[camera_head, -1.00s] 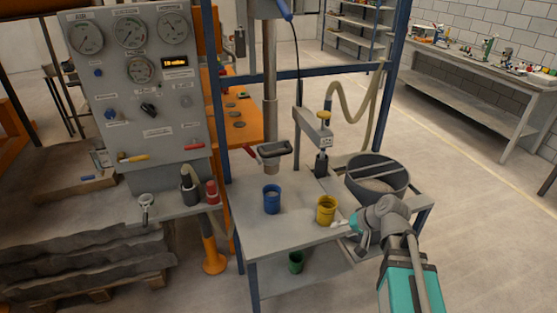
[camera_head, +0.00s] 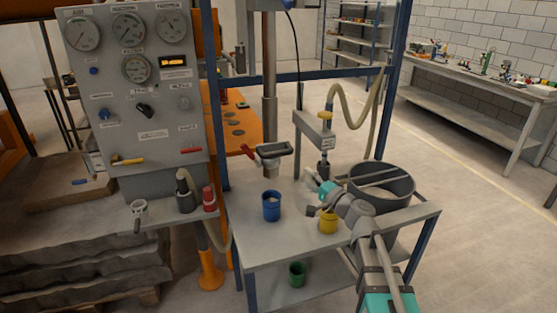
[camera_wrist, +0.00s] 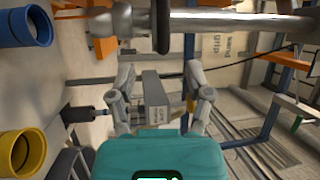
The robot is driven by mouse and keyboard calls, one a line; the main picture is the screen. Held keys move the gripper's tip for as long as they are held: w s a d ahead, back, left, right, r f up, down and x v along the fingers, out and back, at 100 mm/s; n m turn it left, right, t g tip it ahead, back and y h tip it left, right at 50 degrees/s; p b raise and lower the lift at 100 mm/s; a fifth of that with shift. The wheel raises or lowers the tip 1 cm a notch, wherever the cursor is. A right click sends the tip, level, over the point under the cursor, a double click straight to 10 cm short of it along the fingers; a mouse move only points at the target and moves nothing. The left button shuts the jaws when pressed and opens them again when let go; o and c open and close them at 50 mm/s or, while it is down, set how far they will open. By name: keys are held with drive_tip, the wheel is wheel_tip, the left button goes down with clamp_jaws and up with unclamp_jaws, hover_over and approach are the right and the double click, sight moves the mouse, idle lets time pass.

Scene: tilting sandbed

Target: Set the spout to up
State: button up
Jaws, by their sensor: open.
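The spout (camera_head: 313,124) is a grey swing arm on a post with a labelled block at its end. A yellow fitting and beige hose stand on top of the block, and a dark nozzle points down below it. The labelled block also shows in the wrist view (camera_wrist: 156,92), between my finger lines. My gripper (camera_head: 311,178) is just below and in front of the spout in the head view. In the wrist view my gripper (camera_wrist: 160,68) has its fingers apart with nothing held. I cannot tell whether a finger touches the block.
A blue cup (camera_head: 271,207) and a yellow cup (camera_head: 328,224) stand on the grey table (camera_head: 255,245). A round grey bin (camera_head: 383,194) is at right. A black-handled column (camera_head: 270,105) stands left of the spout. A gauge panel (camera_head: 150,100) is farther left.

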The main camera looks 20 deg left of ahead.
sight(278, 154)
drive_tip(key=shift+w+r+m, duration=0.1)
drive_tip(key=shift+w+m, duration=0.05)
drive_tip(key=shift+m, duration=0.15)
drive_tip(key=shift+w+a, duration=0.1)
drive_tip(key=shift+a, duration=0.05)
drive_tip(key=p+x, duration=0.1)
drive_tip(key=x, duration=0.5)
drive_tip(key=p+x, duration=0.1)
drive_tip(key=x, duration=0.6)
drive_tip(key=shift+w+a+r, duration=0.15)
drive_tip(key=shift+w+r, duration=0.1)
drive_tip(key=shift+c, duration=0.2)
clamp_jaws()
